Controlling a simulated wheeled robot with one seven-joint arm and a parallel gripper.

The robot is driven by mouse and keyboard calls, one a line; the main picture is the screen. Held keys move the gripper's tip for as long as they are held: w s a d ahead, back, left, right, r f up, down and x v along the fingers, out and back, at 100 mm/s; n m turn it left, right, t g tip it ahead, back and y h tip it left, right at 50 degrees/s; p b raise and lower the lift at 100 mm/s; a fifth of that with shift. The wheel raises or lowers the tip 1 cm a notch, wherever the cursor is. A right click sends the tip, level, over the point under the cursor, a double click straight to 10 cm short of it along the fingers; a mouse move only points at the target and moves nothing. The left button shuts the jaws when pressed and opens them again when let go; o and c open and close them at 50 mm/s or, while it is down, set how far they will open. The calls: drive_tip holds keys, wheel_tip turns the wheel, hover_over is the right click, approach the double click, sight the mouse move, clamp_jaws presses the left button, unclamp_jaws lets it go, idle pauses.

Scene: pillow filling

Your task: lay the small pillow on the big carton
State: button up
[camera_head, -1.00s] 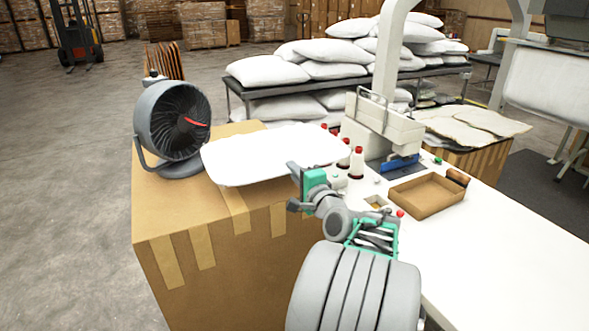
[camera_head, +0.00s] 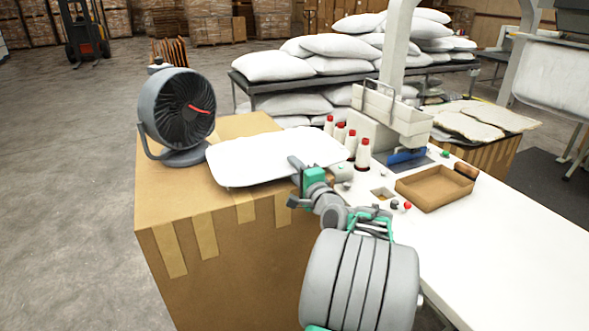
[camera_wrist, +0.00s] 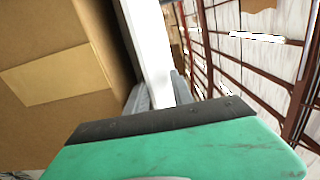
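The small pillow (camera_head: 272,154) is white and flat. It extends leftward from my gripper (camera_head: 302,181), roughly level over the top of the big carton (camera_head: 187,205). One finger shows above the pillow's near right edge and the other below it, so my gripper is shut on that edge. The wrist view shows the pillow (camera_wrist: 147,40) edge-on as a white band, with a dark gap between it and the brown carton (camera_wrist: 50,80). It seems slightly above the carton top; contact at the far side is hidden.
A grey fan (camera_head: 178,112) stands on the carton's left part, close to the pillow's left end. Stacked pillows (camera_head: 345,46) lie behind.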

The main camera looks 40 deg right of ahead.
drive_tip(key=shift+o, duration=1)
drive_tip(key=shift+o, duration=0.3)
drive_tip(key=o, duration=0.5)
drive_tip(key=shift+c, duration=0.2)
drive_tip(key=shift+o, duration=0.2)
drive_tip(key=shift+f, duration=0.15)
drive_tip(key=b+v, duration=0.1)
drive_tip(key=v, duration=0.8)
